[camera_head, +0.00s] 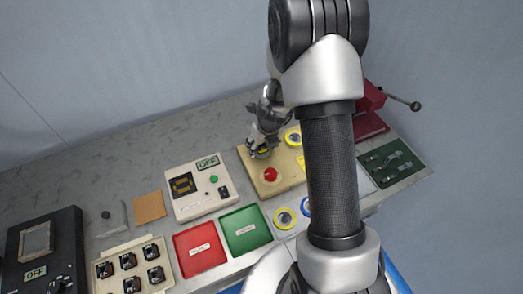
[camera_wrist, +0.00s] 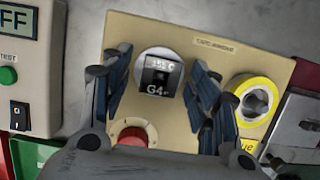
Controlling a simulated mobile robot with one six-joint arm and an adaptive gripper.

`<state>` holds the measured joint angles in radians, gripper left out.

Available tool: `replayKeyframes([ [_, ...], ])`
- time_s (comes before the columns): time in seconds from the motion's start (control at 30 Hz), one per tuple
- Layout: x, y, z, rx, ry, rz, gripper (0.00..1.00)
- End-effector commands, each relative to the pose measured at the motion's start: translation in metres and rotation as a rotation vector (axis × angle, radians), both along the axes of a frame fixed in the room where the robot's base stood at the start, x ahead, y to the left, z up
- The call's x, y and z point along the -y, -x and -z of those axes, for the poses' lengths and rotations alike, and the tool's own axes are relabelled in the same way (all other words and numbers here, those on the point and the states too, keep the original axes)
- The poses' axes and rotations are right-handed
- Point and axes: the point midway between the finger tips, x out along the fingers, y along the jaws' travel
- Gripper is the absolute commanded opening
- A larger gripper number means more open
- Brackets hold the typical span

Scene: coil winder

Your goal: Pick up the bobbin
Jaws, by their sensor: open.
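The bobbin (camera_wrist: 160,76) is a small dark block marked "155 C" and "G4". In the wrist view it sits on a round pale seat on the tan tape winding board (camera_wrist: 225,45). My gripper (camera_wrist: 160,88) is open, with its blue-grey fingers on the left and right of the bobbin and a visible gap on each side. In the head view my gripper (camera_head: 261,149) is low over the same board (camera_head: 262,190). The bobbin there is largely hidden by the fingers, and its height relative to the fingertips is hard to tell.
A red button (camera_wrist: 132,136) and a yellow tape roll (camera_wrist: 256,98) are close to my gripper. The tester (camera_head: 194,203) stands left of the board. Red (camera_head: 200,262) and green (camera_head: 247,242) trays lie in front. A tray (camera_head: 104,258) holds several similar dark parts.

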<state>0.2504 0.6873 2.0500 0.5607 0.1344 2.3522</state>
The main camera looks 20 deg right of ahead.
Motion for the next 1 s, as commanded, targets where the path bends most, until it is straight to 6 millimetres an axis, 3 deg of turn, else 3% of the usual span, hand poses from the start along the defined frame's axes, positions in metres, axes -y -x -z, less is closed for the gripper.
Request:
replayKeyframes([
  [0.2, 0.0001, -0.0009, -0.0009, 0.002, 0.001, 0.0, 0.54],
  [0.9, 0.0001, -0.0006, -0.0009, 0.002, 0.0, 0.0, 0.07],
  [1.0, 0.0001, -0.0006, -0.0009, 0.002, 0.0, 0.0, 0.04],
])
